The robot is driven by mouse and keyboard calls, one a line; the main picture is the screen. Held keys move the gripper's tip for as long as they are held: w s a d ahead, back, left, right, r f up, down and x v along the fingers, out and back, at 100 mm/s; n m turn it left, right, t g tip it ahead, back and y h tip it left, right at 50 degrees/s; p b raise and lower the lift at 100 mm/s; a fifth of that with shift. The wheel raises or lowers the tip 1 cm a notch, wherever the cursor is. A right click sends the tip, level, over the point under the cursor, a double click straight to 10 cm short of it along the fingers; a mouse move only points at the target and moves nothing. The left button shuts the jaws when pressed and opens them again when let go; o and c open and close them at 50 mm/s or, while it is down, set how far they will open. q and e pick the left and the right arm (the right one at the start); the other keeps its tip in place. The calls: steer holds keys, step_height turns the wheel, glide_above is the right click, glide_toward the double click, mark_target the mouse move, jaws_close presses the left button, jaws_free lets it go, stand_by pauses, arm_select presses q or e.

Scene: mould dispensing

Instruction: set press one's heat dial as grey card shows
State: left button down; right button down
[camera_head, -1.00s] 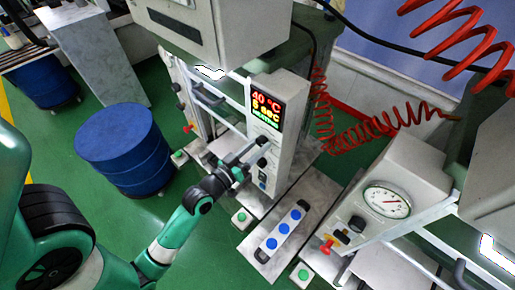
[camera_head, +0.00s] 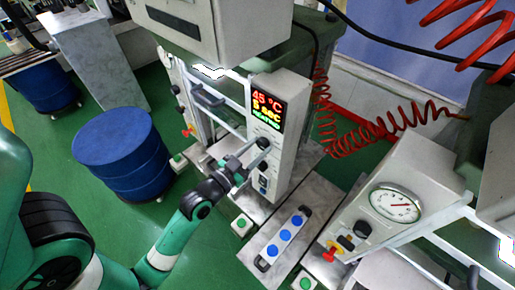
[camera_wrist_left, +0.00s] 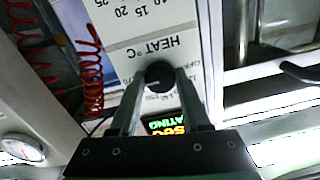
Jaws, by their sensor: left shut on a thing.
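The press (camera_head: 285,85) in the middle has a lit display (camera_head: 268,112) that reads 45 °C in red, 5 sec in yellow and a green line below. The black heat dial (camera_head: 263,143) sits on the panel under it. In the left wrist view the dial (camera_wrist_left: 159,76) is beside the printed words HEAT °C. My left gripper (camera_head: 255,152) is shut on this dial, one finger on each side. The fingers hide part of the dial's scale. I cannot make out a grey card. My right gripper is not in view.
A second press with a round gauge (camera_head: 395,204) and a red knob (camera_head: 329,254) stands at the right. A plate with several blue buttons (camera_head: 285,235) lies between. Red coiled hoses (camera_head: 370,128) hang behind. A blue drum (camera_head: 122,152) stands on the green floor at the left.

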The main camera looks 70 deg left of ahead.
arm_select(q)
steer(key=shift+c, duration=1.8)
jaws_free()
steer(key=shift+s, duration=0.1)
steer(key=b+v, duration=0.1)
steer(key=v, duration=1)
steer(key=shift+s+d, duration=0.15)
steer(key=shift+s, duration=0.05)
